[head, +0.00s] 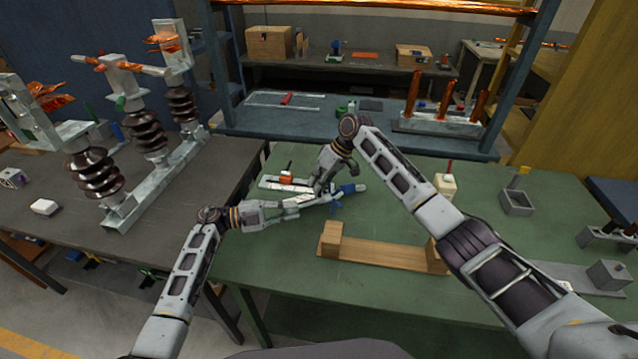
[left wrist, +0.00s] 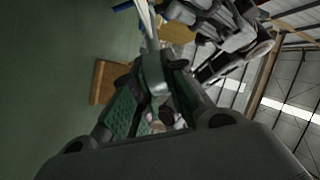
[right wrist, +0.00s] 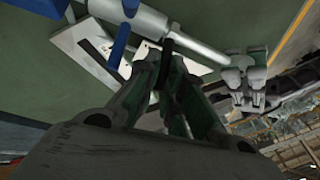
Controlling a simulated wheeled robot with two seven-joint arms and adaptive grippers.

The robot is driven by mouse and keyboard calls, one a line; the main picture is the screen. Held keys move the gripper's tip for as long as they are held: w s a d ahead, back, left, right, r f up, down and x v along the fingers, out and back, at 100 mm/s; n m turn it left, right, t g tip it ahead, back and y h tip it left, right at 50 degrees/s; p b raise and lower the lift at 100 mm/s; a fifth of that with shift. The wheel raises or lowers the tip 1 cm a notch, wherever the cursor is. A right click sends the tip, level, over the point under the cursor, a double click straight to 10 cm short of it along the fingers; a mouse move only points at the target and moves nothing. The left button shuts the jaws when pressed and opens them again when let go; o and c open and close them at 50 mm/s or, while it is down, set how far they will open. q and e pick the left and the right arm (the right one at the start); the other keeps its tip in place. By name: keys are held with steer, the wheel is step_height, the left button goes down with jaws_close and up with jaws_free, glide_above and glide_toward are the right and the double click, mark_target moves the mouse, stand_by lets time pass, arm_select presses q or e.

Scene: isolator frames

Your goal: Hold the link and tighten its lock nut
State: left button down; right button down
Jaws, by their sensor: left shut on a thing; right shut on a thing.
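The link is a light grey metal rod (right wrist: 200,48), also seen in the left wrist view (left wrist: 148,25). My left gripper (head: 325,199) is shut on one end of it; this shows in the right wrist view (right wrist: 243,72). My right gripper (head: 319,189) comes down from above, close beside the left one. Its fingertips (right wrist: 165,60) are closed at a dark band on the rod, which looks like the lock nut (right wrist: 170,42). The fingers partly hide the nut. A blue part (right wrist: 122,38) is at the rod's other end, also in the head view (head: 348,188).
A wooden cradle (head: 380,253) stands in front on the green bench (head: 275,262). A cream block (head: 445,185) and a grey box (head: 517,203) stand right. The bench's front left is clear.

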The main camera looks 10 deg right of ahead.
steer(key=shift+w+f, duration=0.1)
steer(key=shift+f, duration=0.05)
stand_by(0.4)
steer(key=c, duration=1.8)
jaws_free()
steer(key=shift+r, duration=0.25)
steer(key=v, duration=1.1)
steer(key=shift+w+r, duration=0.1)
steer(key=shift+r, duration=0.25)
arm_select(q)
steer(key=c, duration=1.4)
jaws_free()
steer(key=shift+o, duration=0.2)
